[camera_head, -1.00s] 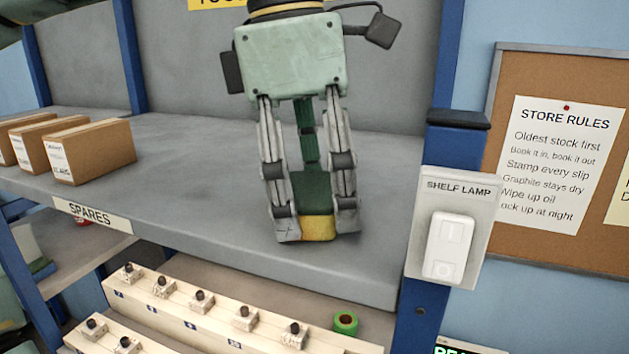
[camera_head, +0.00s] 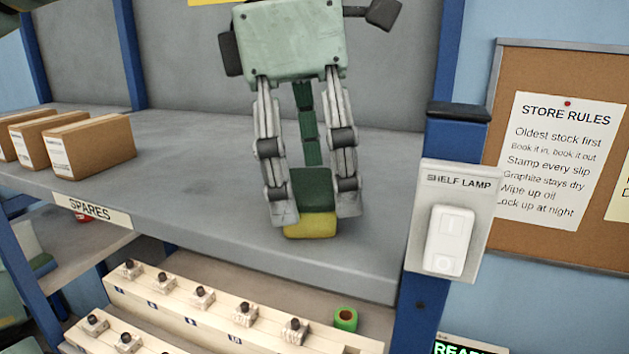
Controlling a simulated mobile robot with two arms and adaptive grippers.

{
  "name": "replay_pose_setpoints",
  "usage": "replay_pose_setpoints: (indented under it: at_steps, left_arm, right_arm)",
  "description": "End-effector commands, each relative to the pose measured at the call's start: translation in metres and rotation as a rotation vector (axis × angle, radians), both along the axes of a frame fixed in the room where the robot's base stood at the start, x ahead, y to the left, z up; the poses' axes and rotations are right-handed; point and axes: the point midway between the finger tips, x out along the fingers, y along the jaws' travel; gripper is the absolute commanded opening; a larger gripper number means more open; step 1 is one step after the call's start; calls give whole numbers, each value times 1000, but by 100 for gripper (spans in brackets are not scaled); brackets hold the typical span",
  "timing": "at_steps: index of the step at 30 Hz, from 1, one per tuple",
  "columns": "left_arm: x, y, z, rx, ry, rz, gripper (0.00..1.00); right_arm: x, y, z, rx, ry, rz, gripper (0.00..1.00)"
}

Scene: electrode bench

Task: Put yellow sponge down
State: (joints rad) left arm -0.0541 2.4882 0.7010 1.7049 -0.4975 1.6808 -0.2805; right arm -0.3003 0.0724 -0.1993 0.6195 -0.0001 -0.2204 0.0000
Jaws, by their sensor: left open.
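The yellow sponge (camera_head: 311,225) has a dark green top face and lies on the grey shelf (camera_head: 200,165) near its front edge. My left gripper (camera_head: 313,210) points down over it with its fingers spread, one on each side of the sponge's upper part. The fingers look open; whether a fingertip still touches the sponge I cannot tell. My right gripper does not show.
Several cardboard boxes (camera_head: 90,148) stand on the shelf at the left. A blue post (camera_head: 455,150) with a shelf lamp switch (camera_head: 450,240) is to the right. Below are wooden racks (camera_head: 220,320) with dark knobs and a green roll (camera_head: 345,319). The shelf's middle is clear.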

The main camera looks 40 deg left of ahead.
Motion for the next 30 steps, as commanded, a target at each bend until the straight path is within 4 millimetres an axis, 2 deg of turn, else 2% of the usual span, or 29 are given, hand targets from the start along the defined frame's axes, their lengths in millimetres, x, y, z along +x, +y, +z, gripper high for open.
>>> replay_pose_setpoints:
  at_steps: [7, 12, 17, 30]
  left_arm:
    - [-3, 4, 37, -1, -3, 0, 88]
    - [-5, 6, 58, -2, -1, -1, 88]
    - [-6, 7, 65, -1, 0, -1, 88]
    - [-6, 7, 65, -1, -1, -1, 88]
  right_arm:
    - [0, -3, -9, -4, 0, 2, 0]
    - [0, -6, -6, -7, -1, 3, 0]
    - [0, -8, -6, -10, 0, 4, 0]
    - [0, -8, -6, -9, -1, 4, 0]
